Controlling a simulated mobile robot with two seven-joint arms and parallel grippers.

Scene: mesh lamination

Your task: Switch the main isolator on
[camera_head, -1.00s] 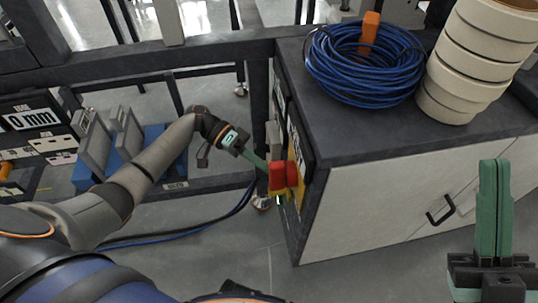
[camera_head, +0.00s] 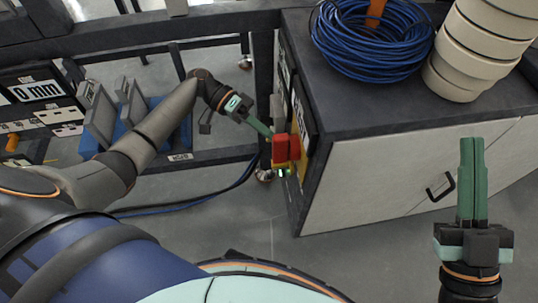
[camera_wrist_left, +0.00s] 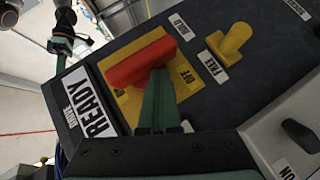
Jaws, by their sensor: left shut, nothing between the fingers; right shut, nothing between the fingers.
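The main isolator is a red handle (camera_wrist_left: 140,62) on a yellow plate (camera_wrist_left: 128,104), on the dark end panel of a cabinet. The red handle also shows in the head view (camera_head: 286,148). In the wrist view the handle lies slanted, with an OFF label at the plate's right edge. My right gripper (camera_head: 472,160) is shut and empty, pointing up, in front of the cabinet.
A READY sign (camera_wrist_left: 92,105) is at left. Blue cable coil (camera_head: 370,45) and cream rolls (camera_head: 480,50) stand on the cabinet top (camera_head: 350,115).

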